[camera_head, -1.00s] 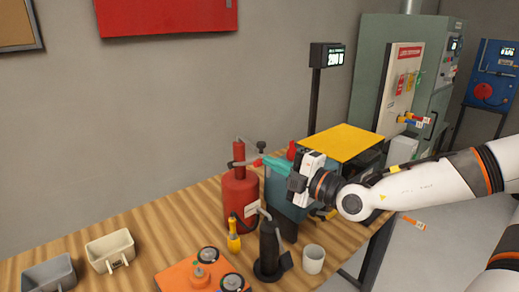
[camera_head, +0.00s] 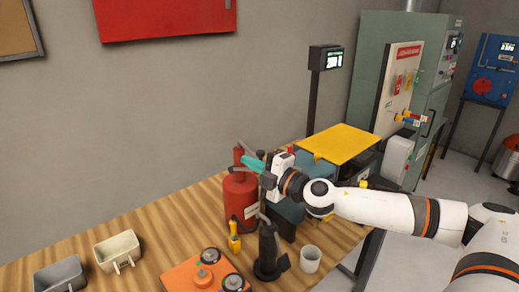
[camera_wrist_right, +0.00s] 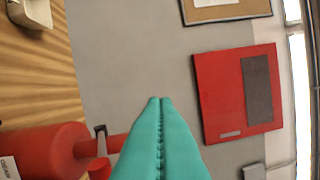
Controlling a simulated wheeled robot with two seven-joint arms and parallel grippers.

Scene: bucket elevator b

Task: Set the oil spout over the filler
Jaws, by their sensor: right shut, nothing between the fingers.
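My right gripper (camera_head: 253,164) is shut and empty, its teal fingers pointing left above the red canister's top. In the right wrist view its teal fingers (camera_wrist_right: 160,110) are together with nothing between them. The red canister (camera_head: 240,198) stands upright on the bench; its red body also shows in the right wrist view (camera_wrist_right: 45,152), with a red and grey fitting (camera_wrist_right: 101,145) close to the fingers. A black can with a thin grey spout (camera_head: 268,250) stands in front. I cannot tell which part is the oil spout or the filler. My left gripper is not in view.
A yellow-topped unit (camera_head: 335,142) stands behind my right arm. A yellow-handled tool (camera_head: 234,238), a white cup (camera_head: 310,259), an orange plate (camera_head: 190,278), a cream bin (camera_head: 118,251) and a grey bin (camera_head: 60,277) occupy the wooden bench. Bare wood lies left of the canister.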

